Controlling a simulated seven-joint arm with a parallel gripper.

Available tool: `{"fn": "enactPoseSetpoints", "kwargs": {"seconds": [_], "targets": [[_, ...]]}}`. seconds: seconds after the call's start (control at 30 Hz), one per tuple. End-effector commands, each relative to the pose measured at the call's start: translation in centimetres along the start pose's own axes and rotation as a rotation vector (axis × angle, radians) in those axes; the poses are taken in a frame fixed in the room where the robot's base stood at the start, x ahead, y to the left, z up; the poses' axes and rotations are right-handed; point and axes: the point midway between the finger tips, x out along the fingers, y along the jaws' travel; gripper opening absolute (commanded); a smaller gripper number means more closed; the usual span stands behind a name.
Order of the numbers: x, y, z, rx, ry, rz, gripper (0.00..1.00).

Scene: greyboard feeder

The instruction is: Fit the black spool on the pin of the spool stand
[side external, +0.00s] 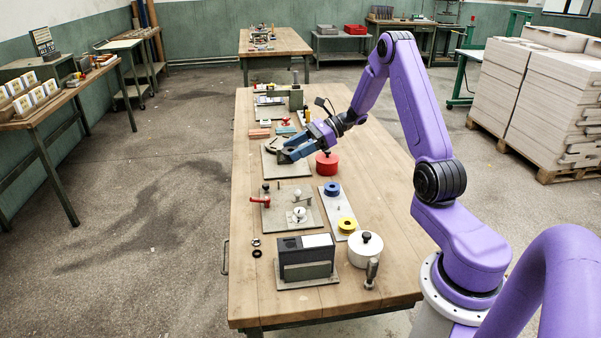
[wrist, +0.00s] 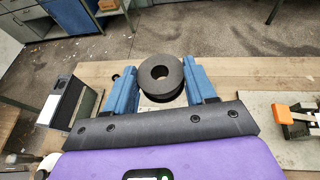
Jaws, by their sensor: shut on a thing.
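My gripper (side external: 285,156) is over the left-middle of the bench in the side external view. In the wrist view my gripper (wrist: 160,68) has its two blue fingers on either side of the black spool (wrist: 160,89), shut on it. The spool's round face and centre hole point toward the wrist camera. In the side external view the spool is hard to make out at the fingertips. The spool stand (side external: 328,206) is a pale plate nearer the camera and to the right of my gripper. It carries a blue spool (side external: 332,188) and a yellow spool (side external: 347,225), with a thin pin (side external: 338,205) between them.
A red round container (side external: 327,164) stands just right of my gripper. A grey plate with a red-handled clamp (side external: 265,199) lies left of the stand. A dark box (side external: 305,257) and a white lidded pot (side external: 365,249) stand nearer the camera. The bench's right side is mostly clear.

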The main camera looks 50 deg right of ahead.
Motion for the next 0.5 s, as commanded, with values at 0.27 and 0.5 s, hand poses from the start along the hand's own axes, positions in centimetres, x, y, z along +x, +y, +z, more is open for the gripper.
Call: {"fn": "enactPoseSetpoints", "kwargs": {"seconds": [0.27,0.5], "targets": [[-2.4,-3.9,-0.6,0.075,0.0,-0.169,0.27],[-0.7,-3.7,-4.7,0.075,0.001,-0.164,0.27]]}}
